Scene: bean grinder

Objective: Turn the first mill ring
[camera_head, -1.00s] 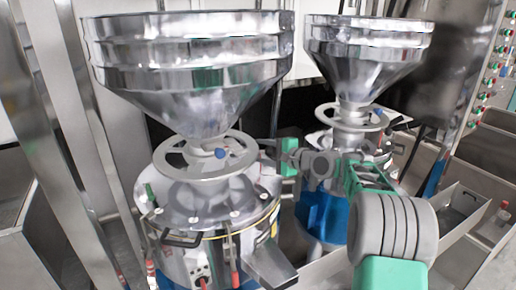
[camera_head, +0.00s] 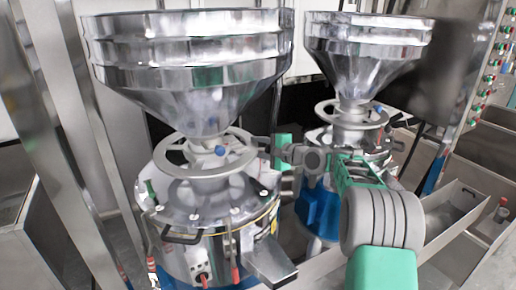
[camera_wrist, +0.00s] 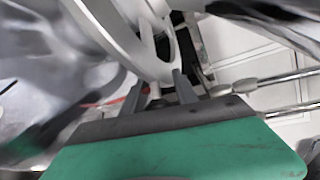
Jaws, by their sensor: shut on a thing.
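The first mill ring (camera_head: 170,157) is a grey spoked handwheel around the neck of the nearer mill, under its large metal hopper (camera_head: 190,60). A blue knob (camera_head: 220,150) shows at the ring's middle. My gripper (camera_head: 262,141) reaches in from the right and meets the ring's right rim. In the wrist view, the curved grey ring (camera_wrist: 115,35) comes down to the dark fingers of my gripper (camera_wrist: 158,88), which are shut on its rim. The exact contact is partly hidden by the fingers and the green gripper body.
A second mill with its own hopper (camera_head: 365,60) and ring (camera_head: 372,115) stands behind to the right, close to my arm. A metal spout (camera_head: 270,262) sticks out from the nearer mill's front. Steel posts stand at left, and metal troughs (camera_head: 455,205) lie at right.

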